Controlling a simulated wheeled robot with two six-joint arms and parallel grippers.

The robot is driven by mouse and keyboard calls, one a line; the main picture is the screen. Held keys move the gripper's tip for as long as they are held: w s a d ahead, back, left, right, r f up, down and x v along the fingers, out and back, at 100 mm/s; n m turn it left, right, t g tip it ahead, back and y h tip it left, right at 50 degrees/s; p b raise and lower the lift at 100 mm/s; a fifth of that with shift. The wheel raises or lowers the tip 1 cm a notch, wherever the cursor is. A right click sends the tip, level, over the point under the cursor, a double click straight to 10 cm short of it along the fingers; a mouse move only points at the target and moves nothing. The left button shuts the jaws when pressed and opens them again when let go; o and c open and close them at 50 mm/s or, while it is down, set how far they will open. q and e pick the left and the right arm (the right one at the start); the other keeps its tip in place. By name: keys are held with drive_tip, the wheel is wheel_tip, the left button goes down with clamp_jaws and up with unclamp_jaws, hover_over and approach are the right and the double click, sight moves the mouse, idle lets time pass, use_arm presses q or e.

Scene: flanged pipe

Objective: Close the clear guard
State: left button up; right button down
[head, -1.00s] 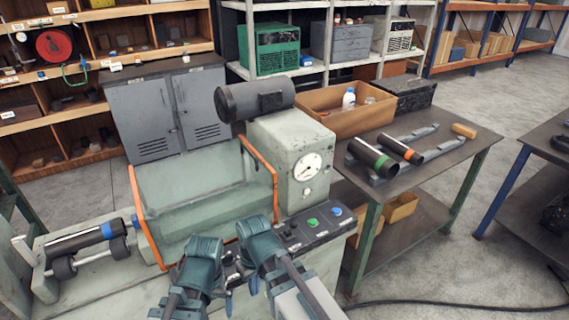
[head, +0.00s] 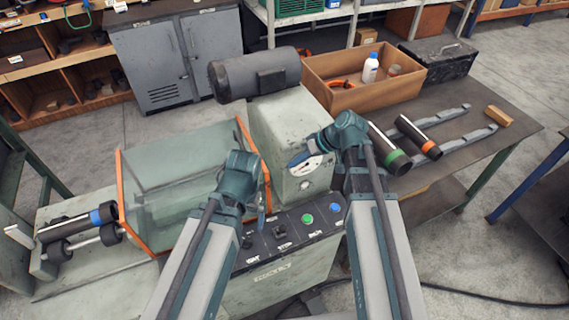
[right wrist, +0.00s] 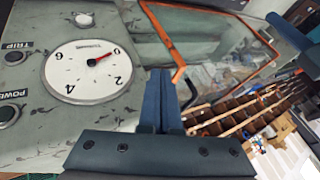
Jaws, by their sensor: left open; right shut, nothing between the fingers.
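The clear guard (head: 180,165) has orange side bars and spans the left part of the pale green machine in the head view. Its right orange bar runs down behind my left gripper. In the right wrist view the guard's orange frame (right wrist: 163,38) shows beyond my fingers. My left gripper (head: 262,212) is open, above the control panel beside the right orange bar; contact with the bar cannot be told. My right gripper (head: 300,159) is shut and empty in front of the dial housing; its blue fingers also show in the right wrist view (right wrist: 162,90).
The dial (right wrist: 88,72) is close to my right fingers. The control panel (head: 292,237) has green and blue buttons. A motor (head: 255,74) sits above the housing.

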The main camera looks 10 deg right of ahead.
use_arm(q)
wheel_tip(320, 180, down, 8)
drive_tip(key=b, duration=0.8)
use_arm(e)
drive_tip(key=x, duration=1)
use_arm(q)
drive_tip(key=shift+s, duration=0.1)
use_arm(e)
drive_tip(key=shift+s+a, duration=0.15)
